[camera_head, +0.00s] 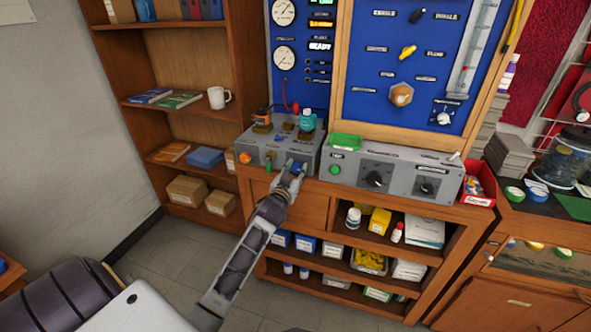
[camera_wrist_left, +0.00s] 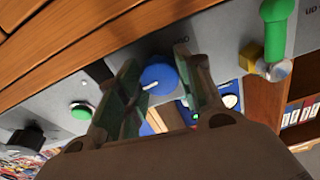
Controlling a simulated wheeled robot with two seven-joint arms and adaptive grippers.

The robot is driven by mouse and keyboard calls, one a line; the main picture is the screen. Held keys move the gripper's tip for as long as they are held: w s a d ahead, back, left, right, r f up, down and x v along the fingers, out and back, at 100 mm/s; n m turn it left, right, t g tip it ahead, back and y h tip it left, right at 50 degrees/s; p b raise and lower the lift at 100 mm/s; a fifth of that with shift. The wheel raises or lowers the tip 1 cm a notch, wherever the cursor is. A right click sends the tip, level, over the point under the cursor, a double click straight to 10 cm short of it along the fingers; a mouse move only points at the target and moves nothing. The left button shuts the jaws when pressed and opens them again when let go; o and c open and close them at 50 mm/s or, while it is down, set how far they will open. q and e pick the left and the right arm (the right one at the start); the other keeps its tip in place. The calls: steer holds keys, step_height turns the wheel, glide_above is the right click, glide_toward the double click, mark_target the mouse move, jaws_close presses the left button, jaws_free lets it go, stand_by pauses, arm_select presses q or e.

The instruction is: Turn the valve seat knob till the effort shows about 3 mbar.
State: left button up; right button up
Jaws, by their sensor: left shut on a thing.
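A round blue knob (camera_wrist_left: 158,78) with a white pointer line sits on the front of a grey control box (camera_head: 247,145). I take it for the valve seat knob; its label is mostly hidden. My left gripper (camera_head: 292,171) reaches this box front. In the left wrist view the gripper's fingers (camera_wrist_left: 163,88) stand on both sides of the blue knob, shut on it. Lit displays (camera_head: 320,25) are on the blue panel at the back; I cannot read an effort value on them. My right gripper is not in view.
A green-handled lever (camera_wrist_left: 275,35) with a yellow block (camera_wrist_left: 251,55) stands close beside the knob. A green button (camera_wrist_left: 82,111) is on the other side. A second grey box (camera_head: 400,180) with black knobs stands to the right. Small bottles (camera_head: 308,119) stand atop the left box.

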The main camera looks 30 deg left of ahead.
arm_select(q)
steer(key=shift+m+p, duration=0.4)
steer(key=shift+m, duration=0.3)
steer(key=o, duration=1)
steer(key=shift+o, duration=0.2)
steer(key=shift+s, duration=0.1)
steer(key=v, duration=1.1)
steer(key=shift+s+d, duration=0.2)
steer(key=shift+s, duration=0.2)
